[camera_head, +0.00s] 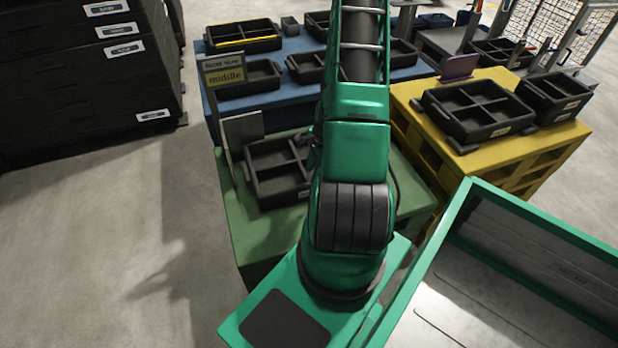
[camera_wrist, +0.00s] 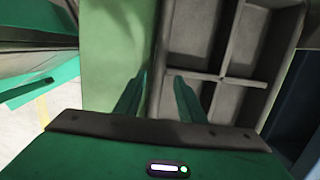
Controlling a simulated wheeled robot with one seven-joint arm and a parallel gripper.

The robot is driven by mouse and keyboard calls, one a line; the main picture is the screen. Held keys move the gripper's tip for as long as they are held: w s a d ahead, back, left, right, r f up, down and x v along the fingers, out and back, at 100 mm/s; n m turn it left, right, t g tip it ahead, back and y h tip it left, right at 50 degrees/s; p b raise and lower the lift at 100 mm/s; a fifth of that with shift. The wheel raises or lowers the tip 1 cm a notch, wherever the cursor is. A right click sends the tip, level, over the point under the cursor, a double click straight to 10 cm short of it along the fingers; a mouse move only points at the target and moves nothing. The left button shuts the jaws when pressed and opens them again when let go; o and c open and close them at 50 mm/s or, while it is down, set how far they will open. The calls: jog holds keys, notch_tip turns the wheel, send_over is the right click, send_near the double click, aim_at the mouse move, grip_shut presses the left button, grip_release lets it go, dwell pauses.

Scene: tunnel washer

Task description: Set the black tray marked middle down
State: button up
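A black divided tray (camera_head: 267,190) sits on the green stand (camera_head: 252,235), left of my arm in the head view. In the wrist view the tray (camera_wrist: 222,77) fills the upper right, with several compartments. It appears to rest on the green surface (camera_wrist: 112,60). My gripper (camera_wrist: 161,76) is open, with one finger on each side of the tray's near-left wall; a gap shows between the fingers. Whether the fingertips touch the wall I cannot tell. My arm hides the tray's right part in the head view.
A blue stand (camera_head: 290,103) behind and a yellow stand (camera_head: 510,150) at right carry more black trays. A green-rimmed bin (camera_head: 480,265) is at lower right. Black cabinets (camera_head: 80,80) stand at left, with clear floor (camera_head: 100,250) in front.

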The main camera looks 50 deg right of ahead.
notch_tip(320, 180, up, 19)
jog(key=s+a+n+g+h, duration=0.1)
jog(key=a+n, duration=0.2)
jog(key=n, duration=0.3)
jog(key=s+a+r+n, duration=0.6)
jog(key=a+r, duration=0.1)
jog(key=r, duration=0.2)
jog(key=s+a+r+n, duration=0.5)
jog(key=s+a+r, duration=0.1)
jog(key=r, duration=0.3)
jog(key=shift+a+n, duration=0.4)
jog(key=shift+a, duration=0.25)
jog(key=shift+r, duration=0.1)
